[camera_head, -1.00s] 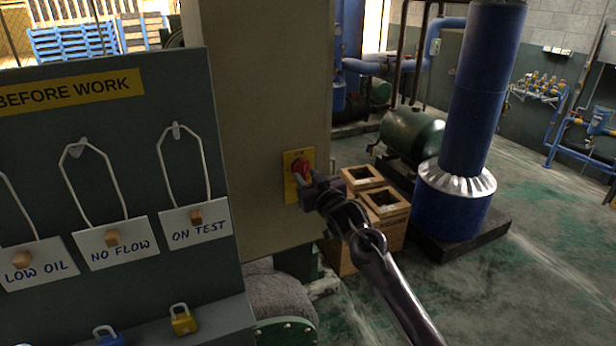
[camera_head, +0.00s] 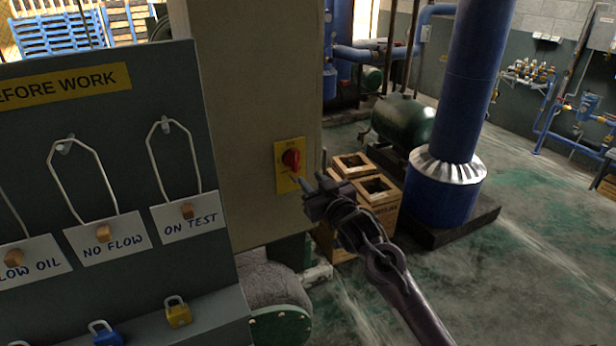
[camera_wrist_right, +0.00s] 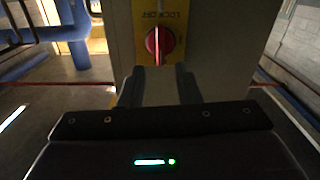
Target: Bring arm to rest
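My right gripper (camera_head: 316,178) is just right of the beige cabinet, apart from the red rotary switch (camera_head: 291,159) on its yellow plate (camera_head: 283,181). Its two fingers stand apart with nothing between them. In the right wrist view the open fingers (camera_wrist_right: 159,86) point toward the cabinet, and the red knob (camera_wrist_right: 160,45) shows beyond them on the yellow lockout plate (camera_wrist_right: 180,18). My left gripper is out of view.
At left stands a grey board (camera_head: 115,140) with hanging tags, a yellow padlock (camera_head: 178,311) and a blue padlock (camera_head: 105,334). Wooden crates (camera_head: 385,212) and a blue column (camera_head: 465,90) stand behind my right arm. The floor at right is clear.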

